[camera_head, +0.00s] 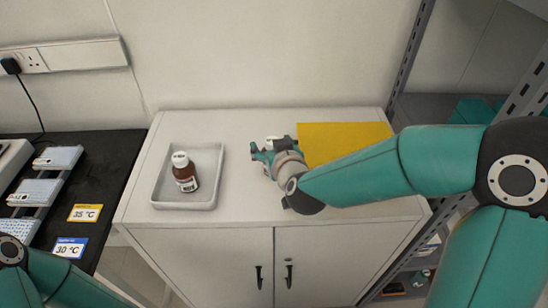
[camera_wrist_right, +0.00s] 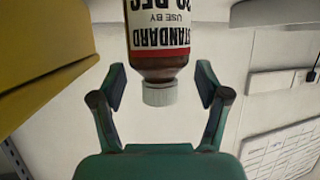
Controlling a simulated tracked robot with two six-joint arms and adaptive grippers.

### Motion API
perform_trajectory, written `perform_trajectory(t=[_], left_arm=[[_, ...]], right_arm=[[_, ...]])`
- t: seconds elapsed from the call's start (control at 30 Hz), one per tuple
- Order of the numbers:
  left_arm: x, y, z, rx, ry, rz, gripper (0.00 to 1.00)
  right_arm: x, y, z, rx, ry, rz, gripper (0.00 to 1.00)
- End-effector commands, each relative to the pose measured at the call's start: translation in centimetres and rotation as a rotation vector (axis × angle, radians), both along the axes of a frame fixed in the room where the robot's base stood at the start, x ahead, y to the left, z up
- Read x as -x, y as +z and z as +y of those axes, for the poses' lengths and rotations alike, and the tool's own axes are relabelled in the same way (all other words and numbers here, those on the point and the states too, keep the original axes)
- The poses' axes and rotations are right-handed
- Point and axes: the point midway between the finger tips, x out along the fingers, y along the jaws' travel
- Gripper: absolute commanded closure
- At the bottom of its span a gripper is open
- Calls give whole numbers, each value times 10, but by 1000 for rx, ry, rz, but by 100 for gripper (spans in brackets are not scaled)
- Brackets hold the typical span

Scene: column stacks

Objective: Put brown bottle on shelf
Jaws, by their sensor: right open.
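The brown bottle (camera_head: 186,173), with a white cap and a white-and-red label, stands upright in a shallow pale tray (camera_head: 208,200) on the white cabinet. My right gripper (camera_head: 262,153) is right of the tray, open and empty, pointing left towards the bottle. In the right wrist view the bottle (camera_wrist_right: 158,68) looks upside down, its cap framed between the open fingers (camera_wrist_right: 160,84), not visibly touched. The grey metal shelf rack (camera_head: 520,95) stands at the right, partly hidden by my right arm. My left arm shows at the lower left; its gripper is out of frame.
A yellow panel (camera_head: 340,138) lies on the cabinet behind my right arm. A black bench (camera_head: 110,165) at the left holds racks and temperature cards. The white cabinet top (camera_head: 240,207) is clear between tray and arm. A wall stands behind.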

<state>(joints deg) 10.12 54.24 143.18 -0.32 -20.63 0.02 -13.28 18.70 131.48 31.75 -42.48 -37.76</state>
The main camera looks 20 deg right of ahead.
Motion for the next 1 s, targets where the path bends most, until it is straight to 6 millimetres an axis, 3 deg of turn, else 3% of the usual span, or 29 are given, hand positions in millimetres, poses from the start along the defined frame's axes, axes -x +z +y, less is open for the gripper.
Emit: perform_trajectory(t=[0.2, 0.43, 0.83, 0.93, 0.97, 1.0], left_arm=[[0, 1, 0, 0, 0, 0, 60], [0, 1, 0, 0, 0, 0, 60], [0, 1, 0, 0, 0, 0, 60], [0, 1, 0, 0, 0, 0, 60], [0, 1, 0, 0, 0, 0, 60], [0, 1, 0, 0, 0, 0, 60]], right_arm=[[-20, -8, -1, -1, -1, 0, 25], [-21, -8, -1, -1, -1, -1, 25], [-20, -9, -1, -1, 0, 1, 92], [-20, -9, 0, -1, 0, 1, 93], [-20, -9, 0, -1, 0, 2, 100], [-20, -9, 0, -1, 1, 2, 100]])
